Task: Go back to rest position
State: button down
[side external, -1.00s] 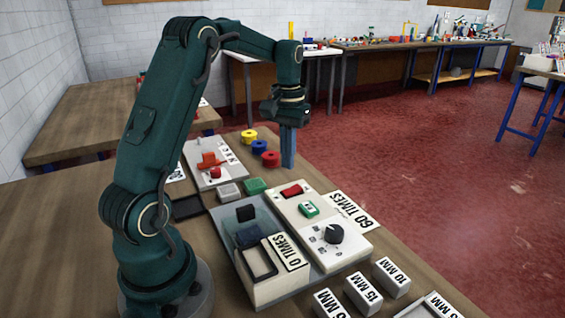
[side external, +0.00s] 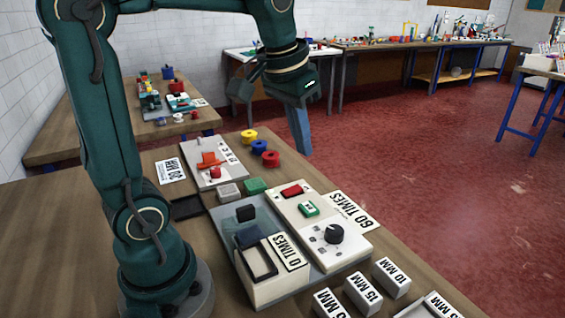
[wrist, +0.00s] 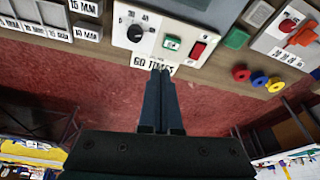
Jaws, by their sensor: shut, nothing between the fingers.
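My gripper (side external: 303,148) is shut and empty. In the side external view its blue-grey fingers point down in the air at the far right edge of the wooden table. In the wrist view the fingers of my gripper (wrist: 160,72) are together, with their tips over the lower edge of the "60 TIMES" label (wrist: 152,62). That label also lies flat on the table in the side external view (side external: 350,211), beside the white control box (side external: 322,232) with its black knob, green button and red switch. The fingers touch nothing.
Yellow, blue and red spools (side external: 270,158) stand near the table edge, left of my gripper. A grey box with an orange part (side external: 208,160) is behind. White "MM" blocks (side external: 391,278) stand at the front right. Right of the table is open red floor (side external: 440,190).

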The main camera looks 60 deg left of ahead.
jog(key=s+d+f+m+t, duration=0.1)
jog(key=s+d+f, duration=0.1)
jog(key=s, duration=0.3)
jog(key=s+d+f+m+t, duration=0.1)
jog(key=s+d+f, duration=0.1)
jog(key=s+d, duration=0.2)
jog(key=shift+s+d+f+h, duration=0.3)
jog(key=shift+s+h, duration=0.1)
jog(key=shift+s, duration=0.15)
